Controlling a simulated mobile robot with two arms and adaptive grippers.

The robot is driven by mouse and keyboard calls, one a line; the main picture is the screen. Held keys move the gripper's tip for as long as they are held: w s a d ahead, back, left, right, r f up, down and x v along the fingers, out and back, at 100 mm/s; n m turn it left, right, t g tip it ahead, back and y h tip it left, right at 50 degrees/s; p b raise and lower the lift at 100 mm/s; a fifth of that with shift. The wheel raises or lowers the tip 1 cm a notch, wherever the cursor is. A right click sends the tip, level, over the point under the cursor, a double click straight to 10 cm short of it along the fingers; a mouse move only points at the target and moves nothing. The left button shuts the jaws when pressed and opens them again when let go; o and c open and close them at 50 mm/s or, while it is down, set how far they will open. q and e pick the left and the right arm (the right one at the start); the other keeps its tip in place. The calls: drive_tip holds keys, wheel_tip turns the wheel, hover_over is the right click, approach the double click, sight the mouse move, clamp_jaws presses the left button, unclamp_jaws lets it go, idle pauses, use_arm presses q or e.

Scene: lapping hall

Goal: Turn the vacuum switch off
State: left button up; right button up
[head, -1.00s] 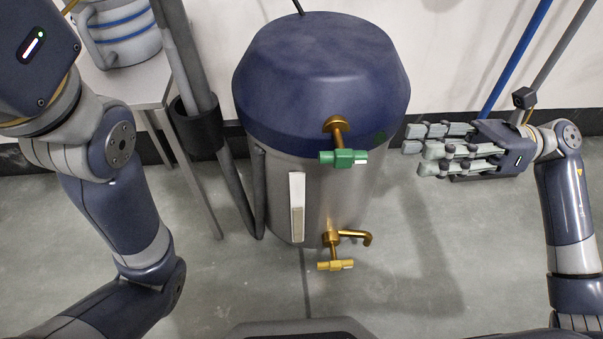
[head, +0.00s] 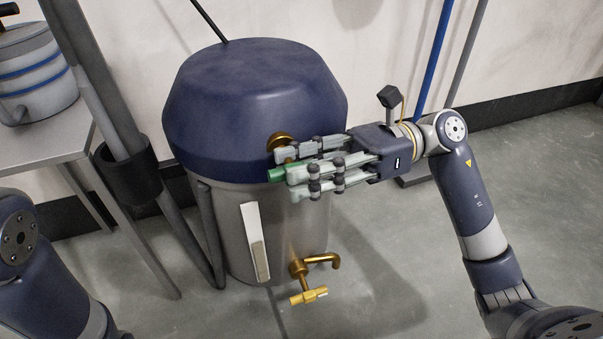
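A drum-shaped steel vessel (head: 285,225) with a dark blue lid (head: 250,105) stands on the floor in the head view. A green cross handle (head: 277,174) sits on a brass stem at its upper front, and I take it to be the vacuum switch. Its right part is hidden by my fingers. My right gripper (head: 290,173) comes in from the right with its fingers extended and apart, on either side of the handle. Whether they touch it I cannot tell. My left arm shows at the lower left, but its gripper is out of view.
A brass tap with a yellow handle (head: 309,296) and a spout is low on the vessel. A grey pole (head: 100,90) and a table (head: 60,140) with a striped jug (head: 35,75) stand at the left. A blue pole (head: 433,60) leans at the wall.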

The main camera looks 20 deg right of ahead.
drive_tip(key=shift+a, duration=0.1)
clamp_jaws()
